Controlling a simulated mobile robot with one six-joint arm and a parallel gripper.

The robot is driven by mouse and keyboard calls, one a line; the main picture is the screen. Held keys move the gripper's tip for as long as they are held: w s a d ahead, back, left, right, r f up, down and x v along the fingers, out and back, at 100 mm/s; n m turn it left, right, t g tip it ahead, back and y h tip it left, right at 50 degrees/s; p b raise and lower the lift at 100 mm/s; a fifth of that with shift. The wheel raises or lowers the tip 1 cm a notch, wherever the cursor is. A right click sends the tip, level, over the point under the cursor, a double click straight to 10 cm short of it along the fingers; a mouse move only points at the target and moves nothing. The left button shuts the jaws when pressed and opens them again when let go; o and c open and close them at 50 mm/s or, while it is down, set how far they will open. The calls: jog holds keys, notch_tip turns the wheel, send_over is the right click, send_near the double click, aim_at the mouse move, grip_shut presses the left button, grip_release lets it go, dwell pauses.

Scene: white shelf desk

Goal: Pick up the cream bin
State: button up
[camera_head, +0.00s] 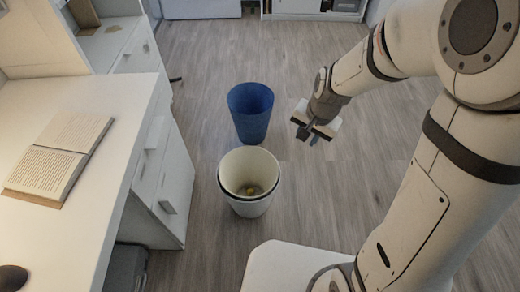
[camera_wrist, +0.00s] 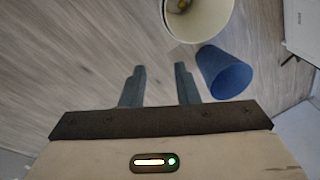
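The cream bin (camera_head: 250,207) stands upright on the wood floor in the head view, with a small yellow-green thing at its bottom. A dark line runs below its rim. Its open top also shows in the wrist view (camera_wrist: 212,32), cut off by the upper edge. My gripper (camera_head: 309,136) is up and to the right of the cream bin, apart from it. In the wrist view its two fingers (camera_wrist: 159,78) stand apart with only floor between them, so it is open and empty.
A blue bin (camera_head: 250,115) stands just behind the cream bin and shows in the wrist view (camera_wrist: 226,76). A white desk (camera_head: 120,110) with drawers and an open book (camera_head: 58,155) is at the left. The floor (camera_head: 340,190) right of the bins is clear.

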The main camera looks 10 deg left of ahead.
jog(key=a+f+m+b, duration=0.1)
jog(key=a+f+b, duration=0.2)
jog(key=f, duration=1)
jog(key=w+a+f+m+b, duration=0.1)
jog(key=a+f+b, duration=0.2)
jog(key=f+b, duration=0.5)
jog(key=a+f+m+b, duration=0.1)
jog(key=a+f+b, duration=0.3)
jog(key=f, duration=1.5)
jog(key=shift+w+g+b, duration=0.4)
jog(key=shift+b, duration=0.35)
jog(key=shift+r, duration=0.1)
jog(key=shift+c, duration=0.2)
grip_shut()
